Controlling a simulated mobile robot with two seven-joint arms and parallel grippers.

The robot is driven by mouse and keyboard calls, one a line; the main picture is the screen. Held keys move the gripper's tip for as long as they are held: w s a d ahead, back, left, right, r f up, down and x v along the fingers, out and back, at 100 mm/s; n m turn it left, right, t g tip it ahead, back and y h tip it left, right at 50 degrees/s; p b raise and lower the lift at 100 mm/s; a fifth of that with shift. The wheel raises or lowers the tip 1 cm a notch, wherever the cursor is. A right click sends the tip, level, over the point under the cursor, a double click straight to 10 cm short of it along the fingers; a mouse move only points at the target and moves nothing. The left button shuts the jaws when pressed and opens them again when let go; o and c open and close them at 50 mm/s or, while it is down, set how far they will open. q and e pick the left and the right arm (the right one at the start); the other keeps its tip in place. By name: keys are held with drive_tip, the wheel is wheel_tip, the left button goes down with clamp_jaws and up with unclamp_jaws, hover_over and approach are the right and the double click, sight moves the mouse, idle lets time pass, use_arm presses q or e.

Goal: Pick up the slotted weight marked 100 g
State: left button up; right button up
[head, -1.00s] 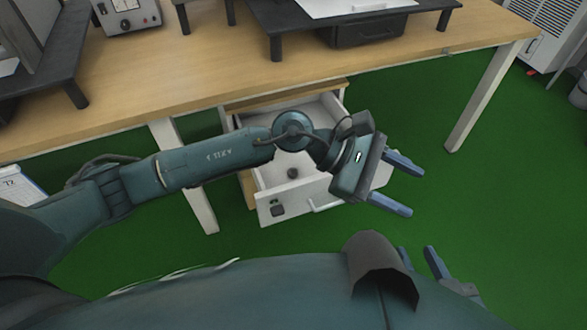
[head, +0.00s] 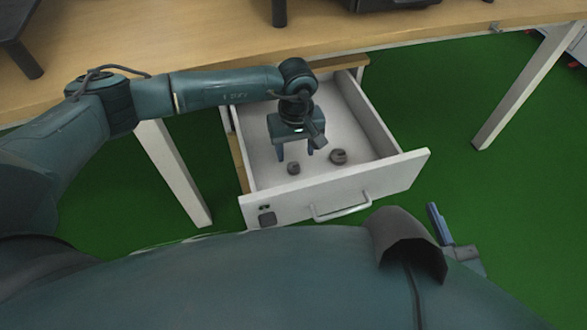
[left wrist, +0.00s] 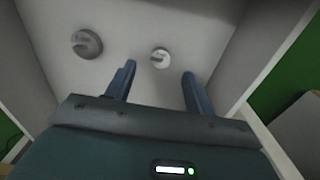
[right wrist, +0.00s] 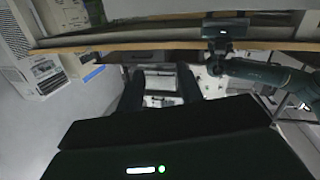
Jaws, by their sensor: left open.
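Two dark round slotted weights lie on the floor of the open white drawer (head: 375,183). The smaller weight (head: 293,168) is nearer the drawer front; the larger weight (head: 339,157) is to its right. The left wrist view shows the smaller weight (left wrist: 160,57) ahead between the fingers and the larger weight (left wrist: 87,44) to the left. Their markings are too small to read. My left gripper (head: 296,151) is open and empty, pointing down inside the drawer just behind the smaller weight. My right gripper (right wrist: 160,82) is open and empty, outside the drawer at right.
The wooden table (head: 190,50) overhangs the drawer's back. The drawer's front panel (head: 400,183) has a handle (head: 342,207) and its side walls surround my left gripper. Table legs (head: 175,170) stand either side. Green floor (head: 470,190) is open at right.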

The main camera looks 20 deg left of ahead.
sight(294, 163)
use_arm(q)
drive_tip(key=shift+w+a+f+b, duration=0.15)
drive_tip(key=shift+f+b, duration=0.3)
drive_tip(key=shift+f, duration=1.1)
drive_tip(key=shift+w+a+f+b, duration=0.15)
drive_tip(key=shift+f+b, duration=0.25)
drive_tip(key=shift+f, duration=1.15)
drive_tip(key=shift+s, duration=0.1)
use_arm(e)
drive_tip(key=shift+a+r+n+t+y, duration=0.1)
drive_tip(key=shift+a+n+t+y, duration=0.3)
drive_tip(key=shift+t+y, duration=0.1)
use_arm(q)
drive_tip(key=shift+c, duration=0.3)
